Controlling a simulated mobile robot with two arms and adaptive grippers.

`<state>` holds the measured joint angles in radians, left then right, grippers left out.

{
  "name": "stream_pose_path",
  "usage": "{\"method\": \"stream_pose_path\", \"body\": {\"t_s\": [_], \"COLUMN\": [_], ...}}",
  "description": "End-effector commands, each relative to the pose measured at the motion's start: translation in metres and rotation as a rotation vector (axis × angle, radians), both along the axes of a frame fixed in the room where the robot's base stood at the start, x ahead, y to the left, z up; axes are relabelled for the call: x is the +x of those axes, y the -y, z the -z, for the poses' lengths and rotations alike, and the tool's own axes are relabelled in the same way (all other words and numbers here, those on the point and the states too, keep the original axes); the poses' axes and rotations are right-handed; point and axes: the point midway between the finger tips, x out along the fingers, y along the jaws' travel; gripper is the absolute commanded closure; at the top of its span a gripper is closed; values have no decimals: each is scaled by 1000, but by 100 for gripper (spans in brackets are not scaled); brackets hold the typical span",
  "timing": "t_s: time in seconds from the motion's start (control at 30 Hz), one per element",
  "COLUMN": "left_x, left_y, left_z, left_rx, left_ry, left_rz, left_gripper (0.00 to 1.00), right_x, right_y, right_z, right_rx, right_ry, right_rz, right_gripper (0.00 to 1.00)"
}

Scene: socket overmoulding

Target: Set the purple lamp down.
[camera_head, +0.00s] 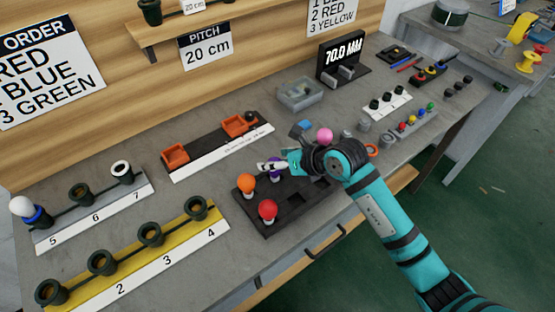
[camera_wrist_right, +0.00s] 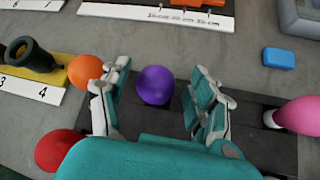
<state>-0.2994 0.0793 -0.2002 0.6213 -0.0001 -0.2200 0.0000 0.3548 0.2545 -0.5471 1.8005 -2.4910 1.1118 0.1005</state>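The purple lamp (camera_wrist_right: 155,85) stands between the spread fingers of my right gripper (camera_wrist_right: 155,105), with a visible gap on both sides. In the head view the purple lamp (camera_head: 277,174) shows only in part, behind my right gripper (camera_head: 275,165). It is over the dark tray (camera_head: 292,209), beside the orange lamp (camera_head: 247,181) and the red lamp (camera_head: 267,209). Its base is hidden, so I cannot tell how it is seated. The pink lamp (camera_head: 324,135) is at the tray's far end. My left gripper is not in view.
A yellow rack (camera_head: 125,275) with several dark sockets is at the front left. An orange-bin fixture (camera_head: 215,150) and a clear box (camera_head: 300,94) stand behind the tray. Bare bench lies between.

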Motion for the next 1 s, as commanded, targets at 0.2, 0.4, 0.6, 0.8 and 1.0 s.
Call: {"method": "stream_pose_path", "body": {"t_s": [0.2,0.4,0.6,0.8,1.0], "left_x": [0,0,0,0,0], "left_y": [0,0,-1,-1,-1], "left_z": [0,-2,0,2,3], "left_rx": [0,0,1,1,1], "left_ry": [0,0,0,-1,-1], "left_rz": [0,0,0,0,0], "left_gripper": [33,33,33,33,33], "right_x": [0,-4,-23,-44,-55], "right_y": [0,7,32,55,69], "right_z": [0,-10,-35,-62,-77], "right_rx": [0,-1,-2,-3,-2], "right_ry": [0,4,4,4,1], "right_rz": [0,1,1,-1,-1], "right_gripper": [35,35,35,35,35]}}
